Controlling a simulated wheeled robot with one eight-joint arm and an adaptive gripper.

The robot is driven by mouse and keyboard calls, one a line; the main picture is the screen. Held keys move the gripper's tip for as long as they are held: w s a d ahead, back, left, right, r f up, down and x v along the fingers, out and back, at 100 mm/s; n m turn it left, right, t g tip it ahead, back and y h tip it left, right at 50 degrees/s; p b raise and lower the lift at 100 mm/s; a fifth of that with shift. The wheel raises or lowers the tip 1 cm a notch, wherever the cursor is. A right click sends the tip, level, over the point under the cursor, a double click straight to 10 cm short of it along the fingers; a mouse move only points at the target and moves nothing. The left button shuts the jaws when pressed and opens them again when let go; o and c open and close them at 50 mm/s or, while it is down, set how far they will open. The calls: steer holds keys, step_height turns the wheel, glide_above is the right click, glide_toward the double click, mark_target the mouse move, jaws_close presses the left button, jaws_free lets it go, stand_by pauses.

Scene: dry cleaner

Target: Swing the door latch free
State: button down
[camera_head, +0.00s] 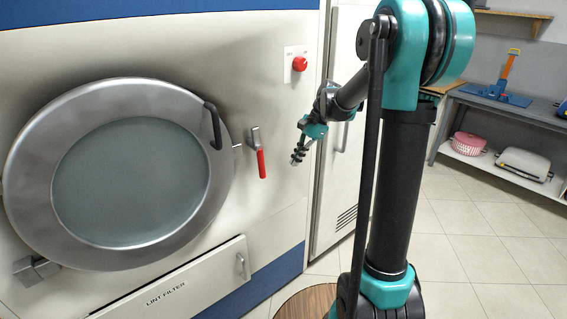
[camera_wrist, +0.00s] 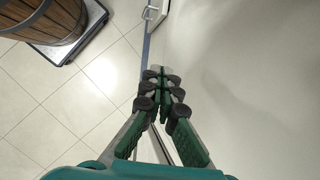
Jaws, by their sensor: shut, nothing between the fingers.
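The door latch (camera_head: 257,152) is a grey metal lever with a red grip that hangs down. It is mounted on the machine's front just right of the round door. The round door (camera_head: 34,150) has a wide metal rim, a glass window and a black handle (camera_head: 213,125) at its upper right; it looks closed. My gripper (camera_head: 295,160) is to the right of the latch and apart from it, in front of the machine's right side. In the wrist view my gripper (camera_wrist: 160,72) has its fingers together with nothing between them. The latch does not show in the wrist view.
A red button (camera_head: 299,63) sits above the latch. A lint filter drawer (camera_head: 185,285) is below the door.

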steer(key=shift+w+d+r, duration=0.1)
steer(key=shift+w+d, duration=0.2)
steer(key=shift+d, duration=0.4)
steer(key=shift+w+d, duration=0.3)
steer(key=shift+d, duration=0.35)
steer(key=shift+w+d+r, duration=0.1)
steer(key=shift+w+d, duration=0.2)
steer(key=shift+d, duration=0.4)
steer(key=shift+s+f, duration=0.1)
